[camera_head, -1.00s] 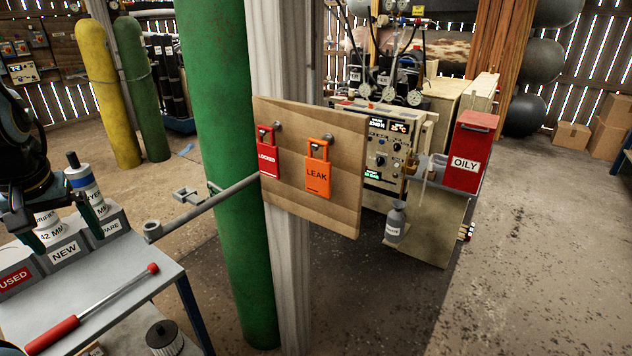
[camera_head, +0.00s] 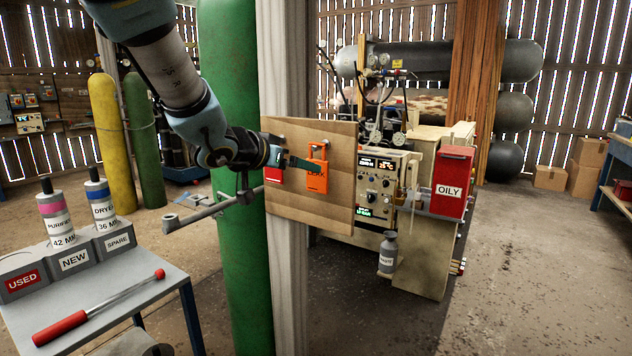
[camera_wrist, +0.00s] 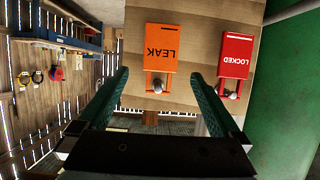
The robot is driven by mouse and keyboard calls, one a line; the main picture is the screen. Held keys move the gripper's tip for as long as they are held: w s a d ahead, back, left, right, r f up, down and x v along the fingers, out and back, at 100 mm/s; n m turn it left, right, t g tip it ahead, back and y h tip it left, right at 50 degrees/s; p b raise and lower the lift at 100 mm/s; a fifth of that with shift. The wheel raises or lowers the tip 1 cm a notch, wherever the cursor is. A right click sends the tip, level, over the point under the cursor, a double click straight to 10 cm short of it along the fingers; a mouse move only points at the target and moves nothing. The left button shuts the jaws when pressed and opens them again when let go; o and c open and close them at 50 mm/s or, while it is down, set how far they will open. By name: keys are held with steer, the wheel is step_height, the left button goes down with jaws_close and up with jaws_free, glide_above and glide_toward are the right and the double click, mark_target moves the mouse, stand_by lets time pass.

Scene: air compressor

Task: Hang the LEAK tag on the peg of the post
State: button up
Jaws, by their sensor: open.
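The orange LEAK tag (camera_head: 317,180) hangs on a peg of the wooden board on the pale post (camera_head: 284,60). It shows upside down in the wrist view (camera_wrist: 161,48), its loop around the round peg (camera_wrist: 158,86). The red LOCKED tag (camera_wrist: 235,55) hangs on the other peg beside it; in the head view my gripper partly covers it. My gripper (camera_head: 300,163) is in front of the board, close to the LEAK tag. Its green fingers (camera_wrist: 159,75) are spread wide, with the peg and tag loop seen between them. I see no finger closed on the tag.
A green cylinder (camera_head: 240,290) stands left of the post, with a grey bar (camera_head: 205,212) sticking out. A table with a grey holder (camera_head: 75,262) and a red-handled rod (camera_head: 100,305) is at left. A red OILY box (camera_head: 450,180) stands right.

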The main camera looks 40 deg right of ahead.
steer(key=shift+p+x, duration=1.15)
steer(key=shift+x, duration=3.95)
steer(key=shift+w, duration=0.15)
steer(key=shift+c, duration=0.4)
steer(key=shift+a, duration=0.1)
steer(key=c, duration=1.2)
